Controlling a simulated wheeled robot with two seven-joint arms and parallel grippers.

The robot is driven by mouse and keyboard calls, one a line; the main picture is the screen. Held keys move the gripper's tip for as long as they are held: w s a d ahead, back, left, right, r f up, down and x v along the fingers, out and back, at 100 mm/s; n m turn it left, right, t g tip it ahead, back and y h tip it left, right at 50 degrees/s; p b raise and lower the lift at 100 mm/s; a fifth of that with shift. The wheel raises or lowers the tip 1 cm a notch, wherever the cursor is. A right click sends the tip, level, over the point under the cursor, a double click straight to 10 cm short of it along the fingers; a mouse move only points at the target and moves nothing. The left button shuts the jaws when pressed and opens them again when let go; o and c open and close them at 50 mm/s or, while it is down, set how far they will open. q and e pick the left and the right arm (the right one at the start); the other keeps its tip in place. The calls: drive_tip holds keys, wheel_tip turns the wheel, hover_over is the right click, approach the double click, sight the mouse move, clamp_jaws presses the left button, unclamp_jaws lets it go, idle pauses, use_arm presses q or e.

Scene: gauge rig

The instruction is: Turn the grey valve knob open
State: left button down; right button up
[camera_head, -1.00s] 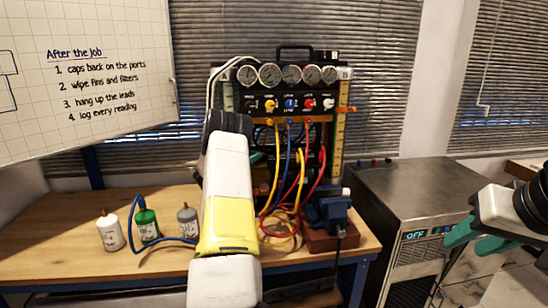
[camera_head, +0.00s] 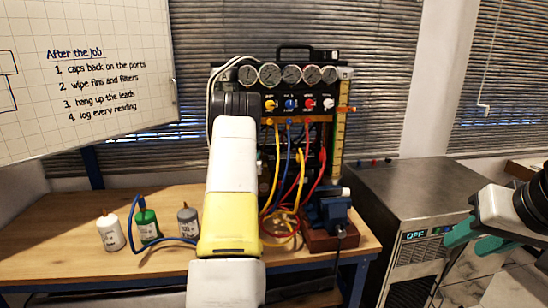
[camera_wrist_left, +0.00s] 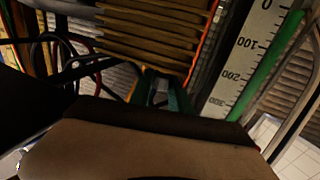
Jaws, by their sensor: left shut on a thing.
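The gauge rig (camera_head: 290,118) stands at the back of the bench, with a row of knobs in yellow, blue, red and white on its panel. My left arm covers the rig's left side in the head view, and hides its own gripper and the grey valve knob there. In the left wrist view, the green fingers of my left gripper (camera_wrist_left: 164,92) are shut around a small grey piece, which looks like the grey valve knob (camera_wrist_left: 159,96); its turn angle is hard to read. My right gripper (camera_head: 476,240) is open and empty at the far right, before the steel cabinet.
Yellow, blue and red hoses (camera_head: 297,195) hang from the rig. A blue vise (camera_head: 328,208) stands right of them. White, green and grey canisters (camera_head: 147,226) stand on the wooden bench (camera_head: 70,255) at left. A scale strip (camera_wrist_left: 238,65) is near the left gripper.

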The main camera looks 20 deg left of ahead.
use_arm(q)
drive_tip(key=shift+y, duration=0.3)
drive_tip(key=c, duration=1.2)
unclamp_jaws()
drive_tip(key=v, duration=0.8)
drive_tip(key=shift+w, duration=0.1)
